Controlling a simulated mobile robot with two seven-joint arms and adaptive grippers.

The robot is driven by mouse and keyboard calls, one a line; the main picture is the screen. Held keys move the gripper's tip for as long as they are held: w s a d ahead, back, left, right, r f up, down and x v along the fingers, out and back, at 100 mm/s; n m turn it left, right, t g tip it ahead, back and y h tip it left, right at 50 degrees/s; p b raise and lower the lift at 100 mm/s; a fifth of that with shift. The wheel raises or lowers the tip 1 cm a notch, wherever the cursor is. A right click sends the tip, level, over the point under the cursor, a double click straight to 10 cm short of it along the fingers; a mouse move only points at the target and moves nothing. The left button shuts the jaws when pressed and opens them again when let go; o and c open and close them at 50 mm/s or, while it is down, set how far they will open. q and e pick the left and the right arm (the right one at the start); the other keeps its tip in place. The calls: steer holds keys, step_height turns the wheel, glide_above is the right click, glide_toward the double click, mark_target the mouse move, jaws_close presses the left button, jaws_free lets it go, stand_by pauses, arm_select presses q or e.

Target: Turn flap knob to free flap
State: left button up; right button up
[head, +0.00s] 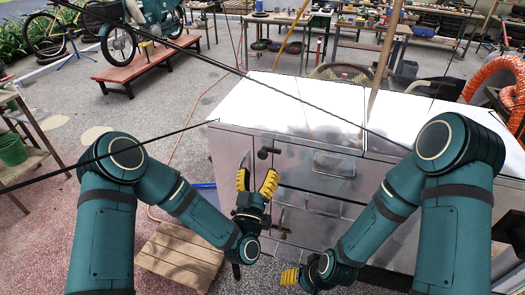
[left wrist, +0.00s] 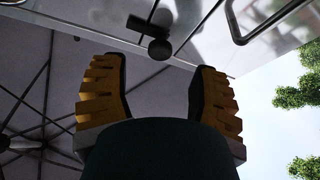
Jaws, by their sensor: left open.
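A dark flap knob (head: 264,153) sticks out of the upper front of the metal compressor cart (head: 232,150). Beside it on the right is a metal panel with a bar handle (head: 334,165), which looks like the flap. My left gripper (head: 256,178), with yellow-padded fingers, is open and empty just below and in front of the knob. In the left wrist view the knob (left wrist: 159,48) lies ahead, between the spread fingers (left wrist: 155,78) and apart from them. My right gripper (head: 290,277) is low at the bottom of the head view, mostly hidden by its own wrist.
A wooden crate (head: 180,256) stands on the floor left of the cart. Other handles and latches (head: 283,232) sit lower on the cart front. The cart's pale top (head: 300,105) is clear. Thin dark lines cross the head view.

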mark_target(262, 158)
arm_select(q)
steer(key=x, duration=0.6)
steer(key=shift+p, duration=0.3)
steer(key=shift+f, duration=0.1)
jaws_close()
